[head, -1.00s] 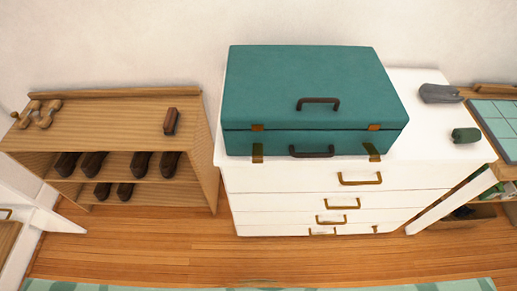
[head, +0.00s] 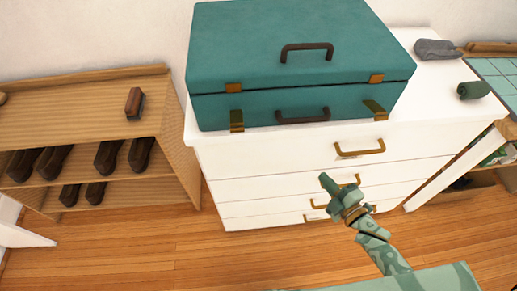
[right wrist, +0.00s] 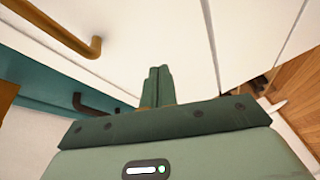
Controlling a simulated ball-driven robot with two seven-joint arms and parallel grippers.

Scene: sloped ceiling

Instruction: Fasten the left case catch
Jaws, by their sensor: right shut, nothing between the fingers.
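The teal case (head: 260,45) lies closed on the white chest of drawers (head: 290,160). Its left catch (head: 236,121) is a brass flap low on the front, apart from the brass plate (head: 233,87) on the lid above it. The right catch (head: 375,109) also stands apart from its lid plate (head: 376,78). My right gripper (head: 325,179) is in front of the drawers, below and right of the left catch, touching nothing. In the right wrist view its fingers (right wrist: 157,86) are together and empty. My left gripper is out of view.
A dark handle (head: 303,117) is on the case front between the catches; another (head: 307,50) is on the lid. Brass drawer pulls (head: 360,148) stick out near my right gripper. A grey item (head: 437,49) and green roll (head: 474,90) lie right of the case. A wooden shoe rack (head: 90,120) stands left.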

